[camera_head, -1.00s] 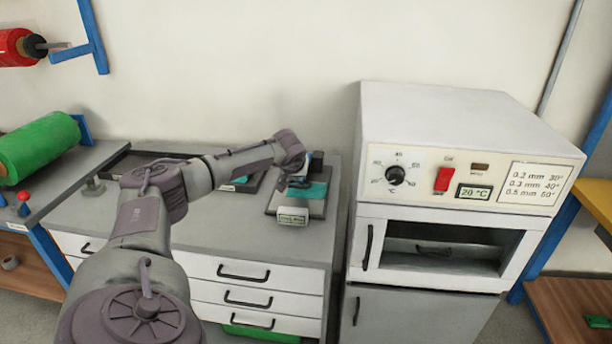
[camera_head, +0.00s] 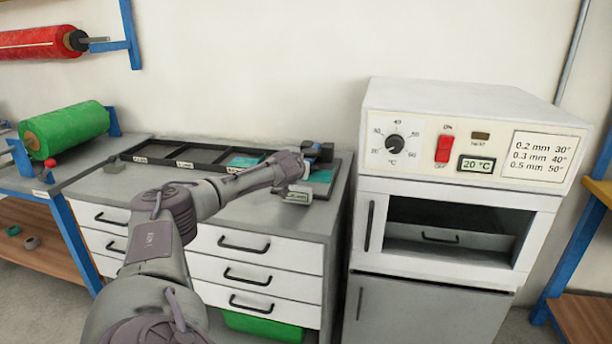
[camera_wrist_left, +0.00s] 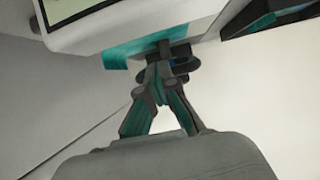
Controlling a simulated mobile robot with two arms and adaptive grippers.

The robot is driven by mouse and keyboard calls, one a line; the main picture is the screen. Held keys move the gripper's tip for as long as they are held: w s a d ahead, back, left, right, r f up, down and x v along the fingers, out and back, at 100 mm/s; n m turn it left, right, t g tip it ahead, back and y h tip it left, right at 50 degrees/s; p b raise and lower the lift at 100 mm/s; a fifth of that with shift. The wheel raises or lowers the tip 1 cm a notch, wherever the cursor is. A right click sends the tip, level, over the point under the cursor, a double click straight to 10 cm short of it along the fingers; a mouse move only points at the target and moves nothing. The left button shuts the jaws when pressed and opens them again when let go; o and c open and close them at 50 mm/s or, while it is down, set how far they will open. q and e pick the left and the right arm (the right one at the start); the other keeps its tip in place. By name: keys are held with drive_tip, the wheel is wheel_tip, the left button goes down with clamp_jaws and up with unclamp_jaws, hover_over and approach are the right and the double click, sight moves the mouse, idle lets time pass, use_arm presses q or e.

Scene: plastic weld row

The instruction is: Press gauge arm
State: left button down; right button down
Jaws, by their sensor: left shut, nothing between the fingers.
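The gauge is a light grey block with a small green display (camera_head: 298,197) at the right end of the grey bench top. A dark and blue part (camera_head: 318,152), perhaps its arm, shows behind my wrist. In the left wrist view the gauge body (camera_wrist_left: 120,22) fills the upper left, with a teal sheet (camera_wrist_left: 117,60) at it. My left gripper (camera_wrist_left: 160,68) is shut and empty, its fingertips close to a dark and blue round part (camera_wrist_left: 182,58). I cannot tell whether they touch it. In the head view the fingers are hidden behind my wrist. My right gripper is not in view.
A black divided tray (camera_head: 165,160) lies along the back of the bench. A white oven (camera_head: 455,115) with a dial, red switch and 20 °C display stands to the right. A green roll (camera_head: 65,128) and red roll (camera_head: 35,42) are at left. The bench's front left is clear.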

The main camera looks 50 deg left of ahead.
use_arm(q)
drive_tip(key=shift+s+d+f, duration=0.25)
drive_tip(key=shift+f, duration=0.3)
drive_tip(key=shift+s+d+r, duration=0.15)
drive_tip(key=shift+s+d, duration=0.05)
drive_tip(key=shift+s, duration=0.1)
drive_tip(key=r+v, duration=0.1)
drive_tip(key=v, duration=1)
drive_tip(key=shift+w+a, duration=0.1)
drive_tip(key=shift+w, duration=0.05)
